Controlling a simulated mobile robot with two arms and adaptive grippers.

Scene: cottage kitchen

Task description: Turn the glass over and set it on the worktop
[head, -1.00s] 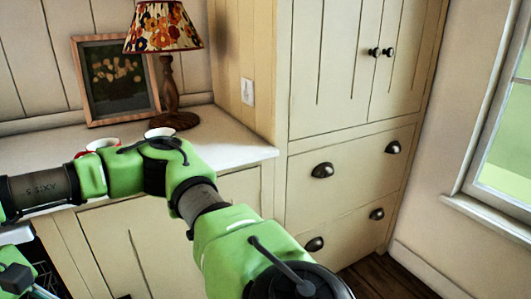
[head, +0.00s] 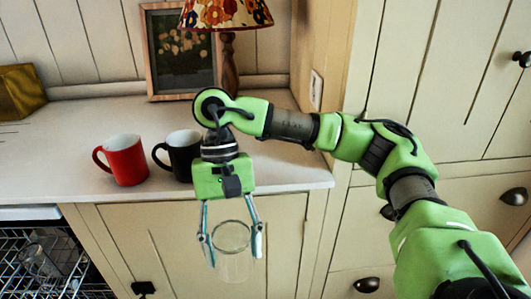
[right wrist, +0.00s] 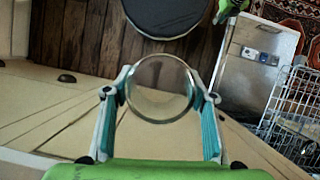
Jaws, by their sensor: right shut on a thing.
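My right gripper (head: 231,238) points down in front of the worktop (head: 285,165). It is shut on a clear glass (head: 233,266), which is held in the air in front of the cream cupboard front. In the right wrist view the gripper (right wrist: 160,100) has one teal-padded finger on each side of the glass (right wrist: 160,104), with its round end facing the camera. I cannot tell for sure whether that end is the open rim or the base.
A red mug (head: 124,161) and a black mug (head: 184,157) stand on the worktop near the lamp (head: 229,70) and picture frame (head: 180,55). Bare worktop lies right of the black mug. An open dishwasher rack (head: 70,287) with glassware is at lower left.

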